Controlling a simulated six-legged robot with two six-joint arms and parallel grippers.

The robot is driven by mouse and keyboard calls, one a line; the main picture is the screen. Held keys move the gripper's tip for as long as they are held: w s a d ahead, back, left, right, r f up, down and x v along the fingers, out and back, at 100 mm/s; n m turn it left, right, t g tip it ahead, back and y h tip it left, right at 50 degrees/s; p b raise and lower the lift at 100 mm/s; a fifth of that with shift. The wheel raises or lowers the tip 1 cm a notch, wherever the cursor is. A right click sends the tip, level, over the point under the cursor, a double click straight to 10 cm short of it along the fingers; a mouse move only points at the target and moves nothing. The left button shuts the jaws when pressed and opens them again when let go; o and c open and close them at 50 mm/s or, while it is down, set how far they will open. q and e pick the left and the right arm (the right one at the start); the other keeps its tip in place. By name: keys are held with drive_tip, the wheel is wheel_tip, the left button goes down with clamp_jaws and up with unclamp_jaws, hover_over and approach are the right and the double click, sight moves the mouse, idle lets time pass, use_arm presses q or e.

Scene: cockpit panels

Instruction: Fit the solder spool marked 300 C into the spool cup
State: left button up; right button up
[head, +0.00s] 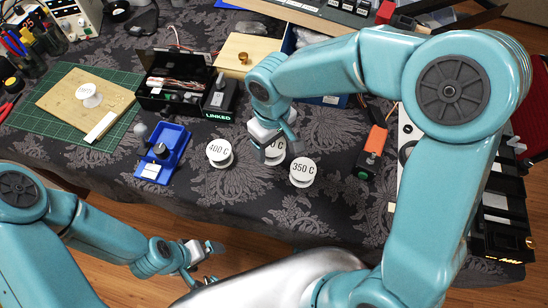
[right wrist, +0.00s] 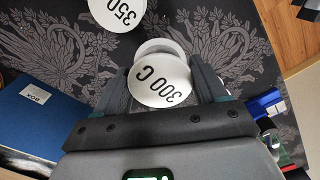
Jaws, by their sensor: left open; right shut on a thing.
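The white solder spool marked 300 C (right wrist: 160,82) is between the fingers of my right gripper (right wrist: 166,88), which is shut on it. In the head view my right gripper (head: 274,143) partly covers this spool (head: 274,153). I cannot tell whether the spool touches the table. White spools marked 400 C (head: 219,152) and 350 C (head: 303,171) stand on either side. I cannot tell for sure which thing is the spool cup; a small brass-coloured round piece (head: 243,58) sits on a wooden board behind. My left gripper (head: 207,250) is open and empty, low in front of the table.
A blue stand (head: 162,155) is left of the spools. A black box marked LINKED (head: 185,95) is behind it. An orange-and-black device (head: 371,150) is at right.

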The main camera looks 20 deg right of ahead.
wheel_tip(320, 180, down, 7)
drive_tip(key=shift+d+r, duration=0.1)
drive_tip(key=shift+b, duration=0.3)
drive_tip(key=o, duration=0.8)
drive_tip(key=shift+f, duration=0.25)
drive_tip(key=o, duration=0.4)
drive_tip(key=shift+r, duration=0.1)
